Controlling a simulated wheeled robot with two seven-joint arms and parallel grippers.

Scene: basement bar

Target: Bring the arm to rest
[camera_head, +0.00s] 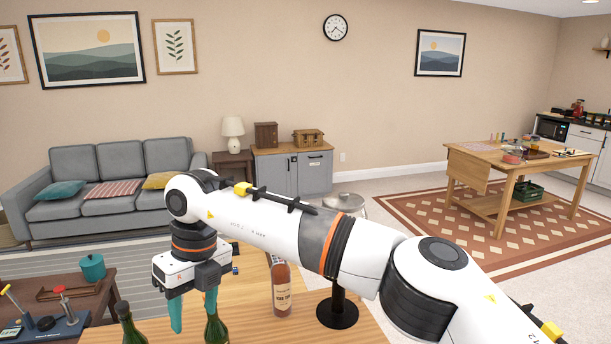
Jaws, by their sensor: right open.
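My right arm reaches in from the lower right across the view, above a wooden table (262,318). My right gripper (193,312) points down with its two teal fingers apart. It is open. One finger is in front of or beside a green bottle (216,332); I cannot tell whether they touch. A second dark green bottle (129,325) stands left of the gripper. A bottle with reddish contents and a pale label (283,290) stands right of the gripper, partly under the arm. My left gripper is not in view.
A black round-based stand (337,313) is on the table, its upper part hidden by my arm. A low dark table (60,300) with tools and a teal pot (93,267) is at left. A sofa (100,190) and a wooden work table (470,160) stand farther back.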

